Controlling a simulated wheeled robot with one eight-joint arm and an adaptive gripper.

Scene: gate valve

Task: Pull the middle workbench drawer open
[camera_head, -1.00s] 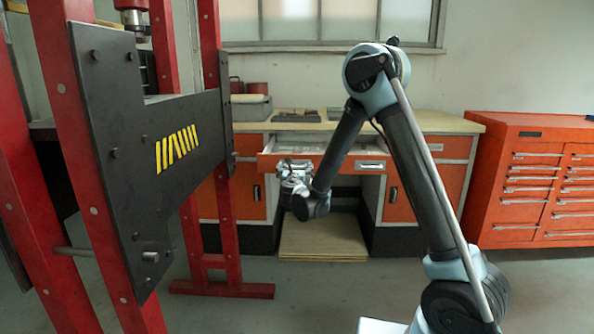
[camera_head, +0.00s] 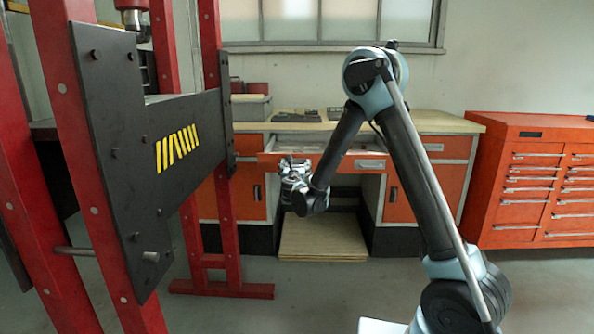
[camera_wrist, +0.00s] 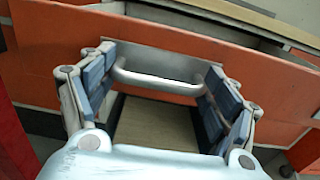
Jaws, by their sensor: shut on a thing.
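The middle workbench drawer (camera_head: 336,163) has an orange front and stands out from the bench, with part of its inside showing. Its front also fills the upper part of the wrist view (camera_wrist: 280,88). A grey bar handle (camera_wrist: 160,81) runs across between the two blue-padded fingers of my gripper (camera_wrist: 160,92). My gripper (camera_head: 294,172) is shut on this handle, with a finger at each end of the bar. In the head view my gripper hides the left part of the drawer front. A second handle (camera_head: 370,164) shows at the right of the drawer front.
The workbench (camera_head: 440,122) has orange cabinets on both sides. A red press frame (camera_head: 228,215) with a dark plate stands close at the left. A red tool cabinet (camera_head: 530,180) stands at the right. Stacked boards (camera_head: 325,240) lie under the drawer. Floor in front is clear.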

